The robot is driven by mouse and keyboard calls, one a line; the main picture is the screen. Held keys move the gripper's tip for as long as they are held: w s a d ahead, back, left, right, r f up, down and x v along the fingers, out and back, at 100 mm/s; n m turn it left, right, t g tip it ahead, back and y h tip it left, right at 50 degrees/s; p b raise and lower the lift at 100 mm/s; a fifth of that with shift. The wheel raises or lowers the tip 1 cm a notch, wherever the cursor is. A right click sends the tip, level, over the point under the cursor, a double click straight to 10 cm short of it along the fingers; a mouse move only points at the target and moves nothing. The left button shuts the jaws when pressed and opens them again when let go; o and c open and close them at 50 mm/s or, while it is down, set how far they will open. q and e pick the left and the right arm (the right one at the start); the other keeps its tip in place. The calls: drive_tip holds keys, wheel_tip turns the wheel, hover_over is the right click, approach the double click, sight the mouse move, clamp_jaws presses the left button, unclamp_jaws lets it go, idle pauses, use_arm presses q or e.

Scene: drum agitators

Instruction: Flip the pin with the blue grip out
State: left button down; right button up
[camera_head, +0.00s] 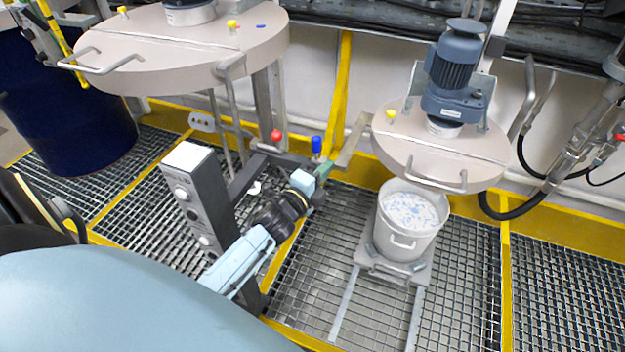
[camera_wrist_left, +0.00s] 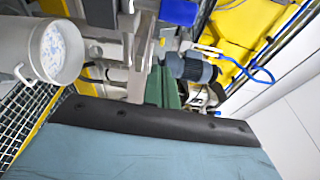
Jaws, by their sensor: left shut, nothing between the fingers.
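The pin's blue grip (camera_head: 316,144) stands upright on the dark frame between the two agitators in the head view. In the left wrist view the blue grip (camera_wrist_left: 180,12) shows large at the top edge. My left gripper (camera_head: 327,167) has green fingers, just below and slightly right of the blue grip. In the wrist view its closed green fingers (camera_wrist_left: 164,76) point up toward the grip with a gap, and nothing shows between them. Whether they touch the frame, I cannot tell. The pin's lower part is hidden. My right gripper is in neither view.
A red knob (camera_head: 276,135) stands left of the blue grip. A grey control box (camera_head: 200,200) rises left of my arm. A white bucket (camera_head: 405,225) sits under the right agitator lid (camera_head: 440,150). A dark blue drum (camera_head: 60,110) stands far left. Open grating lies in front.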

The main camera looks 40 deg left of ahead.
use_arm(q)
drive_tip(key=shift+w+a, duration=0.65)
drive_tip(key=shift+a, duration=0.35)
drive_tip(key=shift+w+a, duration=0.6)
drive_tip(key=shift+a, duration=0.35)
drive_tip(key=a, duration=0.3)
drive_tip(key=shift+s, duration=0.4)
drive_tip(key=shift+r, duration=0.15)
wheel_tip(320, 180, up, 10)
drive_tip(key=p, duration=0.3)
hover_over(321, 160)
drive_tip(key=s+a, duration=0.2)
drive_tip(key=s, duration=0.2)
drive_tip(key=shift+s+d, duration=0.1)
drive_tip(key=shift+d, duration=0.05)
